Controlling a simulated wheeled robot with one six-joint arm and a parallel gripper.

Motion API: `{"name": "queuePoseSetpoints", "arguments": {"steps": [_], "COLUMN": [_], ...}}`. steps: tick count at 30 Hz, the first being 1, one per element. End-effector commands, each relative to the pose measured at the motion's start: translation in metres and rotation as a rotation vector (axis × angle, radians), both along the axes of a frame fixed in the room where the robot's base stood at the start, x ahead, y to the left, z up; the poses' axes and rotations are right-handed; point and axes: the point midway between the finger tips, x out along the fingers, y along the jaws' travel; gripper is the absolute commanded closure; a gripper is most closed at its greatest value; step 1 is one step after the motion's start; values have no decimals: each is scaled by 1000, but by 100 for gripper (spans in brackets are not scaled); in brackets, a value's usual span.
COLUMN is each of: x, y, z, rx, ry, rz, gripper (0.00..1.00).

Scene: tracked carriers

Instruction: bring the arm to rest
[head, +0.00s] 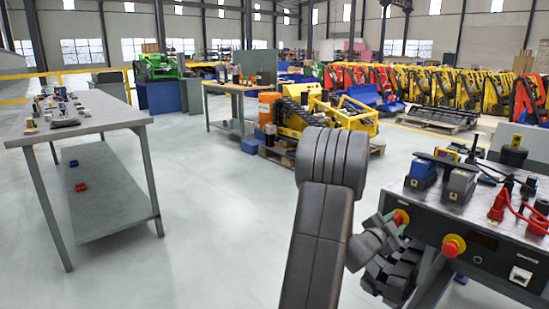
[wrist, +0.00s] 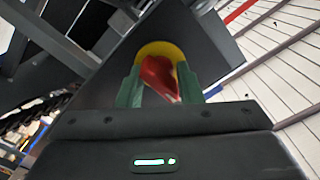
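My gripper (head: 393,216) is at the front panel of the right-hand workbench (head: 490,215), low on its left side. In the wrist view its two green fingers (wrist: 160,86) stand apart, one on each side of a red knob (wrist: 160,76) with a yellow surround (wrist: 153,48). I cannot tell for sure whether either finger touches the knob. The same red knob (head: 402,217) shows partly in the head view, just right of the fingers. My arm rises in front of the head camera and bends down to the right.
A second red knob on yellow (head: 453,246) sits further right on the panel. Blue and grey devices (head: 422,173) and red leads (head: 510,205) lie on the bench top. A grey table (head: 100,113) with small parts stands at left. Open floor (head: 215,220) lies between.

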Motion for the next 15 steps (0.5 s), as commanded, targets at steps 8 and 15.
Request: {"name": "queuePoseSetpoints", "arguments": {"steps": [8, 15], "x": [0, 0], "y": [0, 0], "z": [0, 0], "rx": [119, 160], "ry": [-140, -188], "rz": [0, 0], "gripper": [67, 67]}}
